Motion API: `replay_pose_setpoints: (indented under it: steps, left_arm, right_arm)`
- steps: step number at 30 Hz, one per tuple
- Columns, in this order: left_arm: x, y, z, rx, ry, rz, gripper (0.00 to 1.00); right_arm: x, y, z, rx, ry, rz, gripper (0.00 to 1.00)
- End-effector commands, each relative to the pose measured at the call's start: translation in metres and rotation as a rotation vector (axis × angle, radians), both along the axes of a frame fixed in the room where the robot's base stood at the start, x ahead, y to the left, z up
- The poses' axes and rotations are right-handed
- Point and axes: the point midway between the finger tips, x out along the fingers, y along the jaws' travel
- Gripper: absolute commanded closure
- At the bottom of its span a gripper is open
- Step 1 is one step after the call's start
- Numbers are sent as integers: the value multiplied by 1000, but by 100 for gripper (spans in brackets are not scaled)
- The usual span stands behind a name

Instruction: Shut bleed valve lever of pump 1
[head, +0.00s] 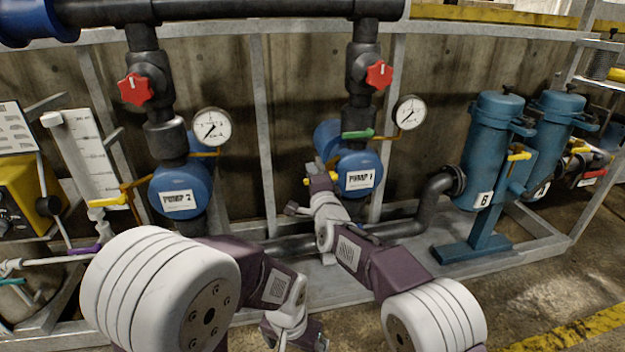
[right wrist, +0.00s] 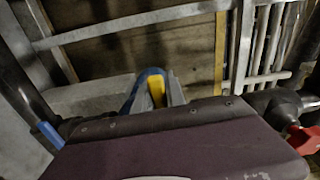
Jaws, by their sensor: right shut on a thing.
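Pump 1 (head: 360,180), a blue round body with a white label, stands right of the middle in the head view. A yellow lever (head: 333,177) sticks out at its left side. My right gripper (head: 318,176) is at this lever, and its fingers hide part of it. In the right wrist view, the yellow lever (right wrist: 157,92) shows between the fingers, and the gripper is shut on it. A green lever (head: 357,134) lies roughly level on top of pump 1. My left gripper (head: 297,336) is low at the bottom edge, partly cut off; its jaws are unclear.
Pump 2 (head: 181,194) stands to the left. Red knobs (head: 379,75) sit on the pipes above both pumps, with gauges (head: 408,112) beside them. A black pipe (head: 415,222) runs right from pump 1 towards blue filter housings (head: 490,150). Grey frame posts (head: 264,130) stand between the pumps.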

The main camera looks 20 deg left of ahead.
Motion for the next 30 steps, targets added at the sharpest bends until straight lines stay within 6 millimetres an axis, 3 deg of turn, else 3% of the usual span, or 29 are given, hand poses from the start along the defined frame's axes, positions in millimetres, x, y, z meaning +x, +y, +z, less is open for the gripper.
replay_pose_setpoints:
  steps: [21,22,24,30]
  left_arm:
    - [0,0,-3,0,0,0,0]
    - [0,0,-3,0,0,0,0]
    - [0,0,-3,0,0,0,0]
    - [0,0,-3,0,0,0,0]
  right_arm:
    - [0,0,3,57,40,-1,100]
    - [0,0,3,57,39,-1,79]
    - [0,0,3,57,39,-1,63]
    - [0,0,3,55,38,0,63]
